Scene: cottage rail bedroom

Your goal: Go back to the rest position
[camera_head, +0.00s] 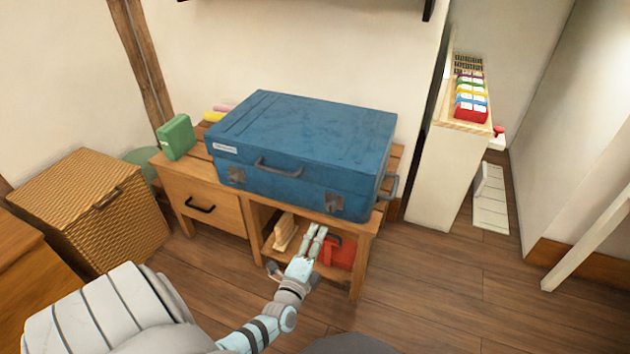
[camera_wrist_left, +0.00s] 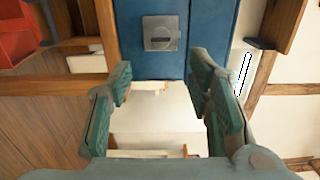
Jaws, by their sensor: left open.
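My left gripper (camera_head: 316,230) is in front of the open shelf of the low wooden cabinet (camera_head: 215,207), below the front edge of the blue case. In the left wrist view my left gripper (camera_wrist_left: 162,75) has its green-padded fingers spread apart, and I see nothing held between them. My right gripper is not in view.
A blue case (camera_head: 300,140) lies on the cabinet. On its shelf are a red box (camera_head: 340,254), partly behind my gripper, and a pale wooden object (camera_head: 284,232). A green box (camera_head: 176,137) and wicker chest (camera_head: 90,208) are left.

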